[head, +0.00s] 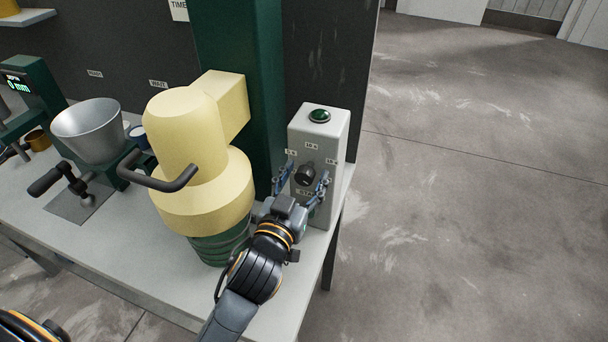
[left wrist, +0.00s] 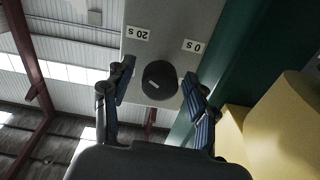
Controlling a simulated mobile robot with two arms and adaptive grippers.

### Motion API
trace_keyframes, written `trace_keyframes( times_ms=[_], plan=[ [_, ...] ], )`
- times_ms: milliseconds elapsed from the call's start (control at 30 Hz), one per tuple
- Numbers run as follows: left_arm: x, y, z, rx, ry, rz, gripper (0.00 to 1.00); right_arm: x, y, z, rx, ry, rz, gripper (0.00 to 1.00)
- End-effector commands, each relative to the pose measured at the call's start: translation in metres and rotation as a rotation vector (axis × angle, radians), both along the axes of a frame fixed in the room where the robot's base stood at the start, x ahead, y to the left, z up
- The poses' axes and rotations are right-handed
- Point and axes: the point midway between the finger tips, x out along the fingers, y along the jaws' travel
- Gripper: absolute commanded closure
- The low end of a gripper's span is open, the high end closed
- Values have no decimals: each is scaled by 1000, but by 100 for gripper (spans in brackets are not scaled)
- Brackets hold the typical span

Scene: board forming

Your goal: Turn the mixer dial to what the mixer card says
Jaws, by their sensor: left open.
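The mixer dial (head: 306,174) is a black round knob on the front of a grey control box (head: 338,135). It also shows in the left wrist view (left wrist: 160,80), with a short white mark on its face. Small labels sit around it; in the wrist view, upside down, I read 20 S (left wrist: 137,33) and 0 S (left wrist: 194,46). My left gripper (head: 303,184) is open, with one finger on each side of the dial; I cannot tell whether they touch it. A sign reading TIME (head: 180,9) is cut off at the top; no full mixer card is readable.
A green button (head: 319,116) tops the box. The cream mixer (head: 185,135) stands close left of my left arm. A metal bowl (head: 92,130) and a black-handled lever (head: 47,180) are further left. The bench (head: 130,265) ends just right of the box.

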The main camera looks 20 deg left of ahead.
Motion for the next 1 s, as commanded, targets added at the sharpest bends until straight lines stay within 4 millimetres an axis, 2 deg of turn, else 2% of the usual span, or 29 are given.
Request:
trace_keyframes(
  times_ms=[67,333,467,733,1000],
  plan=[
    [0,0,0,0,0,0,42,0,0,0,0,0,0,60],
    [0,0,0,0,0,0,97,0,0,0,0,0,-1,60],
    [0,0,1,18,-1,0,97,0,1,3,1,0,-1,60],
    [0,0,2,262,-8,0,97,0,3,20,3,0,-2,60],
    [0,0,0,283,-11,0,97,0,3,18,3,0,-3,60]
  ],
)
